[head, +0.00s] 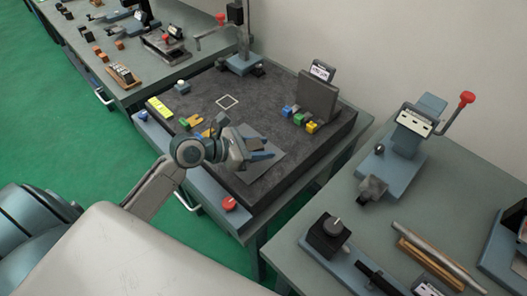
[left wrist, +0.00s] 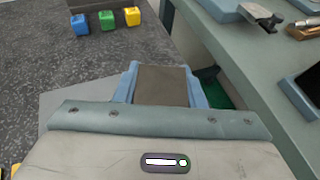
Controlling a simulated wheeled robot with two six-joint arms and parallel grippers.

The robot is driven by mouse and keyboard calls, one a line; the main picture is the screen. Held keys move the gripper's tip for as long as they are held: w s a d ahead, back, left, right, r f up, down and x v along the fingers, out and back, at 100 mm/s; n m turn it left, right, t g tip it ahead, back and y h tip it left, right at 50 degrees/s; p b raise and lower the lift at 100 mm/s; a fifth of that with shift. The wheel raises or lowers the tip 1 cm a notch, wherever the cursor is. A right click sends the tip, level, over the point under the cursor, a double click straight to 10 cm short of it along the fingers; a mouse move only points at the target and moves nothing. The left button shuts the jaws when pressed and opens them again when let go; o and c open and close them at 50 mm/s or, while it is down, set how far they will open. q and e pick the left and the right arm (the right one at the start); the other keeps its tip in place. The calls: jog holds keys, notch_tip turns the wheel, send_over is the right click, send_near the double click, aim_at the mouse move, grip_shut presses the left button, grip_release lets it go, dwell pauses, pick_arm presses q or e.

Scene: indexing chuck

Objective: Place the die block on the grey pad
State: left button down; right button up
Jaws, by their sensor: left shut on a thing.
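My left gripper (head: 262,150) is over the dark worktop, above or close to a flat grey pad (head: 262,170). In the left wrist view its two blue fingers (left wrist: 160,85) are shut on a dark brown-grey block (left wrist: 161,84), which I take to be the die block. Part of the grey pad shows left of the fingers in the left wrist view (left wrist: 62,103). The gripper and block hide the rest there. I cannot tell whether the block touches the pad. My right gripper is not in view.
Blue, green and yellow blocks (head: 298,118) sit by an upright grey plate (head: 318,97). A white square outline (head: 227,101) marks clear worktop. A red button (head: 229,203) is on the front edge. A side bench (head: 300,230) with tools stands at right.

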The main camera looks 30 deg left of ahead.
pick_arm(q)
jog(key=shift+w+d, duration=0.15)
jog(key=shift+w, duration=0.65)
jog(key=shift+f, duration=1.75)
jog(key=c, duration=0.9)
grip_release()
jog(key=shift+s+f, duration=0.1)
jog(key=shift+f, duration=0.05)
jog(key=v, duration=0.8)
jog(key=shift+s, duration=0.1)
jog(key=shift+p+v, duration=0.45)
jog(key=shift+v, duration=1.5)
